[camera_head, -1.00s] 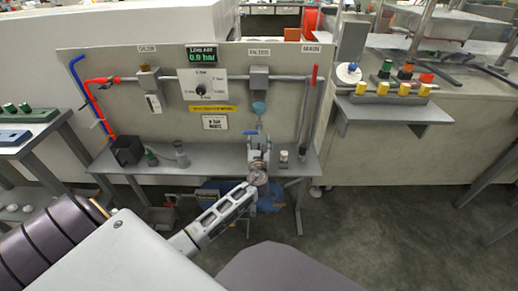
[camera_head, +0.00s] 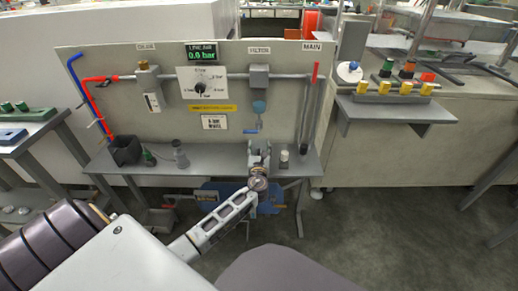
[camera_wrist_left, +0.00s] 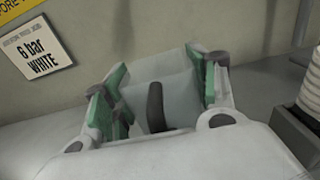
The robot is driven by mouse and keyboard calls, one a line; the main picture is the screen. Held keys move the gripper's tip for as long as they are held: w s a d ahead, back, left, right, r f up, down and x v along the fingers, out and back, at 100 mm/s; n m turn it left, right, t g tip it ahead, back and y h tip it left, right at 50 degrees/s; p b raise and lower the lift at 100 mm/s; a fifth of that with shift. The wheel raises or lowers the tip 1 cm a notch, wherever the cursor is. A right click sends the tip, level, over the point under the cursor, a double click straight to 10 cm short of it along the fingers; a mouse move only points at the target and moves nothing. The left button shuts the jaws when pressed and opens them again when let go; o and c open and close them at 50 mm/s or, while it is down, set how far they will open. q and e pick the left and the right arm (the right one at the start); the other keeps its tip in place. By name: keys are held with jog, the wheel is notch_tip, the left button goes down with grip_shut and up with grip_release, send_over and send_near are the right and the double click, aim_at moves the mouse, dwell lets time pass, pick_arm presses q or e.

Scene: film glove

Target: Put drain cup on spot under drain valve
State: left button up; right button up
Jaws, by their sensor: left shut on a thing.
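My left gripper (camera_head: 260,150) is at the bench below the filter, with its fingers pointing away from me. In the left wrist view its green-padded fingers (camera_wrist_left: 155,78) are shut on a pale grey cup (camera_wrist_left: 180,98) with a dark handle, which I take as the drain cup. The cup is hard to make out in the head view, behind the gripper. The drain valve, with a blue lever (camera_head: 251,131), is under the blue filter bowl (camera_head: 258,107), just above the gripper. The spot under it is hidden, and I cannot tell whether the cup touches the bench. My right gripper is not in view.
The bench shelf (camera_head: 219,160) holds a black box (camera_head: 127,150), a green bottle (camera_head: 149,158) and a grey cylinder (camera_head: 180,153) on the left. A small white-capped bottle (camera_head: 284,159) stands close right of the gripper. The back panel (camera_head: 130,115) rises behind.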

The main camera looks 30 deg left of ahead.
pick_arm(q)
jog(key=o, duration=1)
jog(key=shift+o, duration=0.2)
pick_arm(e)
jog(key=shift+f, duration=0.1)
pick_arm(q)
jog(key=shift+r, duration=0.1)
jog(key=shift+s+d+p, duration=0.3)
jog(key=shift+s+d, duration=0.05)
jog(key=shift+s, duration=0.3)
jog(key=p+v, duration=0.1)
jog(key=v, duration=0.4)
jog(key=shift+s+d, duration=0.15)
jog(key=shift+s, duration=0.05)
jog(key=p+v, duration=0.1)
jog(key=v, duration=0.2)
jog(key=shift+s+d, duration=0.6)
jog(key=shift+s, duration=0.2)
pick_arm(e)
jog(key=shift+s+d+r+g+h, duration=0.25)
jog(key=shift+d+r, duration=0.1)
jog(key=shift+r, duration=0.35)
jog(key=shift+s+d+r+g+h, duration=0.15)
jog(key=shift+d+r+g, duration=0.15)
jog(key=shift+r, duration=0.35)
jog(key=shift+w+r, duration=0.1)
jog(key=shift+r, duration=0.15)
